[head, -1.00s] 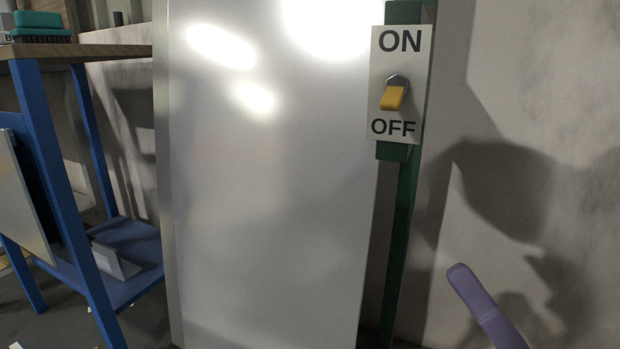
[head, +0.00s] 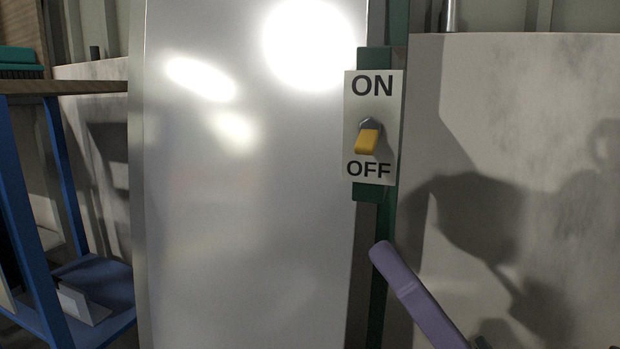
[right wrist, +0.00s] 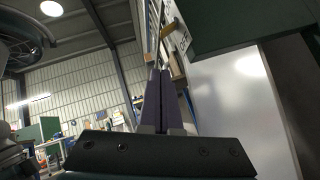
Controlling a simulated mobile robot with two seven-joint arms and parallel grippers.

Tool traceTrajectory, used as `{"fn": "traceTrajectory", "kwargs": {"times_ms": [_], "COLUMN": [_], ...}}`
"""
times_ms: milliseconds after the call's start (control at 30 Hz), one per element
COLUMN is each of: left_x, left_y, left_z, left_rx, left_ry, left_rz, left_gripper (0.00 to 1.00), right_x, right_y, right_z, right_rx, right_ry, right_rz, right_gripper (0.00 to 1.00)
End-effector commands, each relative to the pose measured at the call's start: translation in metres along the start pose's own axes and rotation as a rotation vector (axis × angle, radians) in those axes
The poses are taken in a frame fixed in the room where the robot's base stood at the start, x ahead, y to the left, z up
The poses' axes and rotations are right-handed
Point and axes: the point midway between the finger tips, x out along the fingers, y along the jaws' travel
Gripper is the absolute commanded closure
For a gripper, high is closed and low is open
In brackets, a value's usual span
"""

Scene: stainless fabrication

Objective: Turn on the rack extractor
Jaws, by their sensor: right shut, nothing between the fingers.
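The switch is a yellow lever (head: 367,141) on a white plate (head: 393,112) marked ON above and OFF below. The lever tilts down toward OFF. The plate is fixed to a dark green box (head: 371,192) on a green post. My right gripper (head: 381,251) shows as a purple finger below the box, apart from the lever. In the right wrist view its two purple fingers (right wrist: 160,74) are shut together and empty, with the yellow lever (right wrist: 169,30) beyond their tips. My left gripper is not in view.
A large shiny metal panel (head: 240,210) stands just left of the post. A blue-framed bench (head: 30,210) with a wooden top and a green brush (head: 20,63) is at the far left. A pale wall panel (head: 530,110) with shadows is on the right.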

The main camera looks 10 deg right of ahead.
Motion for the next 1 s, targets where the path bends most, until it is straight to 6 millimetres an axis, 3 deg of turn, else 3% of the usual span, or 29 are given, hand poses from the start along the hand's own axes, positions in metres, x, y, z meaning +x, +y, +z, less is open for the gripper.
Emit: {"fn": "traceTrajectory", "kwargs": {"times_ms": [133, 300, 1000], "left_x": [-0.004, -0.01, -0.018], "left_y": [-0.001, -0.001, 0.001], "left_z": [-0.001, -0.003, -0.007], "left_rx": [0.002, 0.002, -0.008], "left_ry": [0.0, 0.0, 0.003], "left_rz": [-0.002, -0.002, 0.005], "left_gripper": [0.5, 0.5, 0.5], "right_x": [0.032, 0.048, 0.057], "right_y": [0.001, 0.001, 0.002], "right_z": [0.001, 0.021, 0.03], "right_rx": [0.001, -0.002, 0.014], "right_ry": [-0.003, -0.001, -0.001], "right_rz": [0.004, 0.001, -0.014], "right_gripper": [1.0, 1.0, 1.0]}}
